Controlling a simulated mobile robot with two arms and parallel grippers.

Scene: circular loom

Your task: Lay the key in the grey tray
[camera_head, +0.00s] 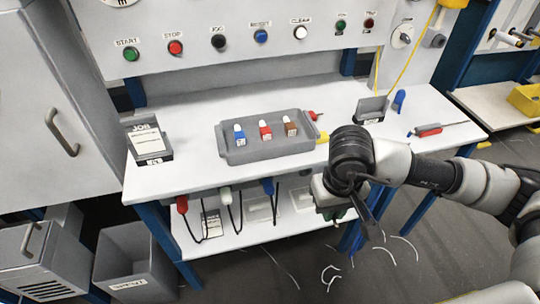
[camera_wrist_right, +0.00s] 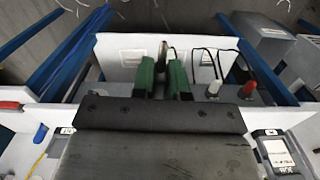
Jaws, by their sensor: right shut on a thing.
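The grey tray (camera_head: 268,154) lies on the white workbench in the head view. It holds a blue, a red and a brown capped piece, each with a white label. My right gripper (camera_head: 340,213) is to the right of the tray and nearer the camera, in front of the bench's front edge. In the right wrist view its green fingers (camera_wrist_right: 163,80) are shut on a narrow dark grey piece, seemingly the key (camera_wrist_right: 162,52). Most of the key is hidden between the fingers, and I cannot make out its shape. My left gripper is not in view.
A JOB card holder (camera_head: 150,141) stands at the bench's left end. Another holder (camera_head: 370,109) and a red-handled tool (camera_head: 428,131) are at the right. Cables with coloured handles hang below the front edge. The bench is bare between the JOB holder and the tray.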

